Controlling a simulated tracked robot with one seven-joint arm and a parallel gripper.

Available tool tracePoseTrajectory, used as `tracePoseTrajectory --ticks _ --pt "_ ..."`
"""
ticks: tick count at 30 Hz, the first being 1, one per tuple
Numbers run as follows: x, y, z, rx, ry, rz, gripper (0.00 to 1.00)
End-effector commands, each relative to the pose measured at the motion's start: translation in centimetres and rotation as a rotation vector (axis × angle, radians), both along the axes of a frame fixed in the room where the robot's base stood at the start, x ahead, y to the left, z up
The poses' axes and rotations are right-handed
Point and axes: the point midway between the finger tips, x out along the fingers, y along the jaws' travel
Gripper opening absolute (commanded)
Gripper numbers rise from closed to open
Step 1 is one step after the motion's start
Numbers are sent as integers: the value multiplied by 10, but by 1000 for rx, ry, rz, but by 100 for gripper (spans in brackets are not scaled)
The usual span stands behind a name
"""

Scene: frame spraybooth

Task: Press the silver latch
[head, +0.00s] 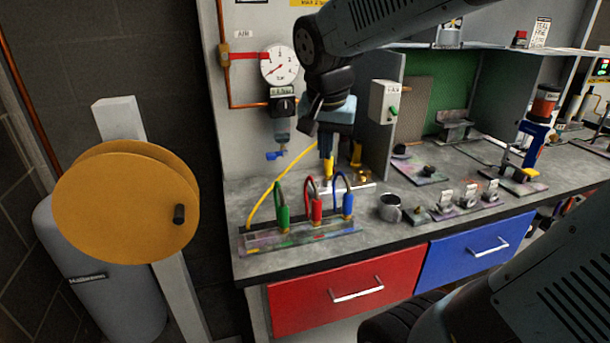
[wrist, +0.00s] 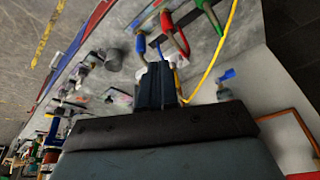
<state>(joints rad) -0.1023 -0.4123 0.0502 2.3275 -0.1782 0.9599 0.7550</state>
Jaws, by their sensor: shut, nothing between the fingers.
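My gripper (head: 326,148) points down over the back of the bench, its fingers together and empty. In the wrist view its dark fingers (wrist: 157,82) are closed side by side. A yellow-handled hose fitting (head: 327,169) stands just below or behind the fingertips; I cannot tell whether they touch. A pale bar (head: 345,188) and a brass fitting (head: 362,177) lie beside it. No silver latch can be made out for certain. Small silvery pieces (head: 470,188) stand on a strip at the right, apart from my gripper.
Green (head: 283,218), red (head: 316,210) and blue (head: 347,204) hose handles stand in a rack in front of my gripper. A metal cup (head: 389,207) is to the right. A booth wall (head: 385,130) and a gauge (head: 279,66) flank the arm.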

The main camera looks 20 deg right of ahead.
Motion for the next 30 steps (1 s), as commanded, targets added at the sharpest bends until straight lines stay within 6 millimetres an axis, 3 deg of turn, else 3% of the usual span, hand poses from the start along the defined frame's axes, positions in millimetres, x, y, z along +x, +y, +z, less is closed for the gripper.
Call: tracePoseTrajectory --ticks 9,18,24,30 --pt "77 23 -29 -27 45 -372 0" --pt "136 49 -67 -74 12 -679 0" --pt "153 58 -81 -90 -15 -777 0" --pt "156 60 -83 -91 -23 -798 0"
